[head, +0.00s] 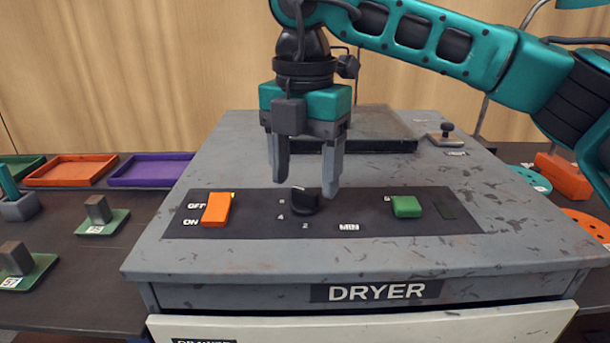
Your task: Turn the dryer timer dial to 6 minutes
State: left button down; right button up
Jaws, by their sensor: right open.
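The timer dial (304,203) is a small black knob on the dark control panel (260,228) on top of the grey dryer (400,260). Numbers stand around its left and front side: 2 in front, 4 at front left, and a small digit above the 4 that is hard to read. I cannot tell which number the dial points at. My right gripper (306,188) points down over the dial, its fingers open, one on either side of the knob in the picture. I cannot tell whether they touch it. My left gripper is not in view.
An orange switch (216,210) by the OFF/ON labels is left of the dial; a green button (406,206) is right. A raised lid (375,125) and small lever (447,134) are behind. Trays (70,170) and labelled blocks (97,210) stand on the left table.

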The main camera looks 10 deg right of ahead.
aim_at(305, 190)
notch_tip(305, 190, up, 11)
jog(key=p, duration=0.2)
jog(key=shift+r, duration=0.2)
